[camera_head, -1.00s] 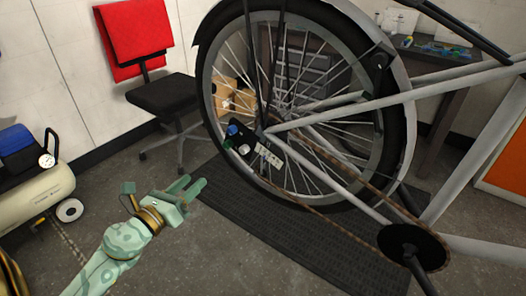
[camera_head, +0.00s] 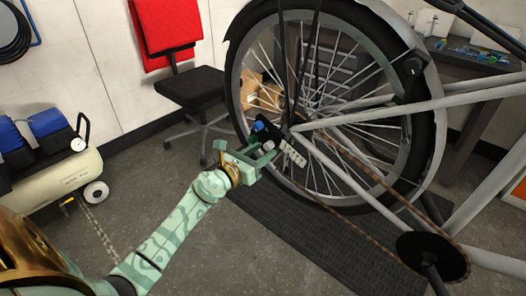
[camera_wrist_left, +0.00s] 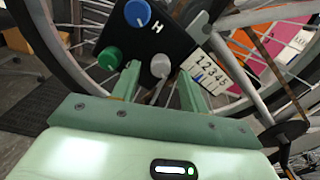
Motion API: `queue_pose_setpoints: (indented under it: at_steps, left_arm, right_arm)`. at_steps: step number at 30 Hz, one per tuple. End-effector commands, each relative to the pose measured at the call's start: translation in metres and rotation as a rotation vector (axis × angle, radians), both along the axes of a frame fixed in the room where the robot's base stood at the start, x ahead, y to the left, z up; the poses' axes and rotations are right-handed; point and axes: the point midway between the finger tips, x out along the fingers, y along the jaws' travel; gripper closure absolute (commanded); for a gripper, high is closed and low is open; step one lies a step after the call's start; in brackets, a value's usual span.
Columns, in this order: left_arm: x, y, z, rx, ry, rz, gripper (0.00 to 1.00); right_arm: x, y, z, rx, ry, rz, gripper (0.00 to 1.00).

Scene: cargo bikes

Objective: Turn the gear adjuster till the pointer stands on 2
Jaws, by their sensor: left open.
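A black panel (camera_wrist_left: 165,22) is mounted at the rear wheel hub of the bike. It carries a blue knob (camera_wrist_left: 137,13), a green knob (camera_wrist_left: 110,58) and a grey knob (camera_wrist_left: 160,65). Beside them is a white scale plate (camera_wrist_left: 208,70) with the numbers 1 to 5; I cannot tell where a pointer stands. My left gripper (camera_wrist_left: 158,76) is open, its fingers on either side of the grey knob, with visible gaps. In the head view the left gripper (camera_head: 260,152) is just in front of the panel. The blue knob (camera_head: 257,126) and scale plate (camera_head: 292,152) show there too. My right gripper is not in view.
A dark mat (camera_head: 305,238) is on the floor. A compressor (camera_head: 60,185) and a black chair (camera_head: 190,85) stand to the left. A bench is behind.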

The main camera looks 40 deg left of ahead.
Motion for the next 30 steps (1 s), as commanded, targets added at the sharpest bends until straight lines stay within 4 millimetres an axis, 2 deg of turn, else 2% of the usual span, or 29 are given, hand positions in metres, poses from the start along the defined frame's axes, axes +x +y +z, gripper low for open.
queue_pose_setpoints:
  at_steps: [4, 12, 17, 30]
  left_arm:
    - [0.0100, -0.0009, -0.0003, -0.001, 0.000, 0.000, 0.56]
    - [0.0110, -0.0010, 0.0004, -0.001, 0.000, 0.000, 0.56]
    - [0.0108, -0.0009, 0.0004, -0.001, -0.001, 0.000, 1.00]
    - [0.0105, -0.0008, 0.0022, -0.068, 0.004, 0.000, 1.00]
  right_arm:
    - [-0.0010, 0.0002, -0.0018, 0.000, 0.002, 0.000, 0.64]
    - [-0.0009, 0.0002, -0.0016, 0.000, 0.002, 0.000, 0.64]
    - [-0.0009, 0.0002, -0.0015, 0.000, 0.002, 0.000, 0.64]
    - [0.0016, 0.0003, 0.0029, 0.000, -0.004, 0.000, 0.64]
